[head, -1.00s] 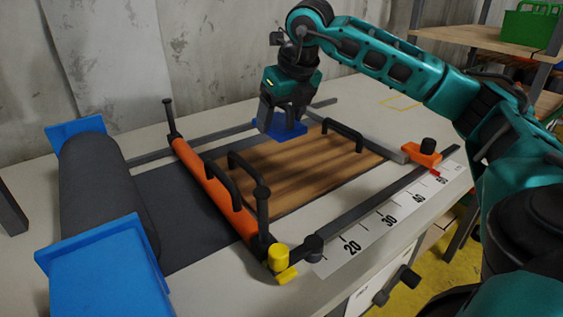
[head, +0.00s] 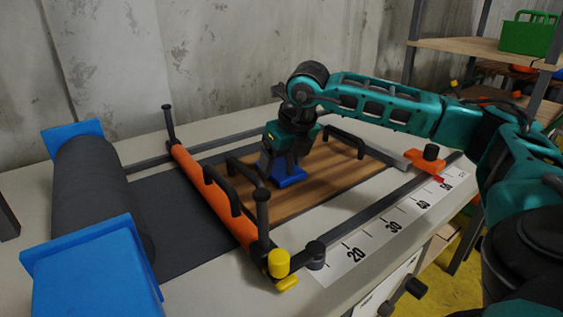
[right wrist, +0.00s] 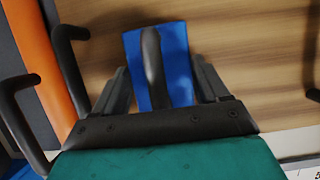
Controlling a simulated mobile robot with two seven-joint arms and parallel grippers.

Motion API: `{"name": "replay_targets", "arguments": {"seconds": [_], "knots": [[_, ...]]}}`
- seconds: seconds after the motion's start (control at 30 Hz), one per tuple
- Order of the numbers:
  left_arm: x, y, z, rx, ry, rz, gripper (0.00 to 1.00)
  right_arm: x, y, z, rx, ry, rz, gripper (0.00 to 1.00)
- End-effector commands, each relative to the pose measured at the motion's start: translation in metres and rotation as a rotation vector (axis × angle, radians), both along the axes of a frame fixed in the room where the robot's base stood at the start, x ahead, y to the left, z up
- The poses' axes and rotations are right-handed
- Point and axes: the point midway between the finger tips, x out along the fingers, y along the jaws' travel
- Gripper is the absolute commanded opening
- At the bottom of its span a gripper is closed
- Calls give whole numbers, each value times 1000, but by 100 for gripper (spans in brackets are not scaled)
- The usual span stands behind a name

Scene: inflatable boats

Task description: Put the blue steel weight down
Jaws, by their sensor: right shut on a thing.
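The blue steel weight (head: 290,179) is a blue block with a black handle; it also shows in the right wrist view (right wrist: 178,62). My right gripper (head: 281,165) is shut on it, with a finger on each side in the wrist view. My left gripper is not in view.
An orange bar (head: 212,190) with black handles and posts stands just left of the board. A dark roll (head: 98,190) between blue end supports lies further left. A numbered scale (head: 375,236) runs along the front. An orange stop (head: 427,163) sits right. The board's right part is bare.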

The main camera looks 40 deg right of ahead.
Motion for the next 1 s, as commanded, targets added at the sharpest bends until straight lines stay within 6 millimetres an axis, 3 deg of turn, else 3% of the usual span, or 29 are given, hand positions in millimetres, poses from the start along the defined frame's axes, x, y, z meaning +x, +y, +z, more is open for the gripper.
{"name": "replay_targets", "arguments": {"seconds": [0.17,0.2,0.43,0.77,1.0], "knots": [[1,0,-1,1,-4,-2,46,1,0,0,1,-8,0,0],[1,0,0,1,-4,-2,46,0,0,-2,0,0,0,78],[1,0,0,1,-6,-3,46,0,0,-1,1,0,0,100],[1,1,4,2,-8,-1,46,-1,0,4,1,-1,0,100],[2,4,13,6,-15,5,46,-17,2,47,1,-3,0,100]]}}
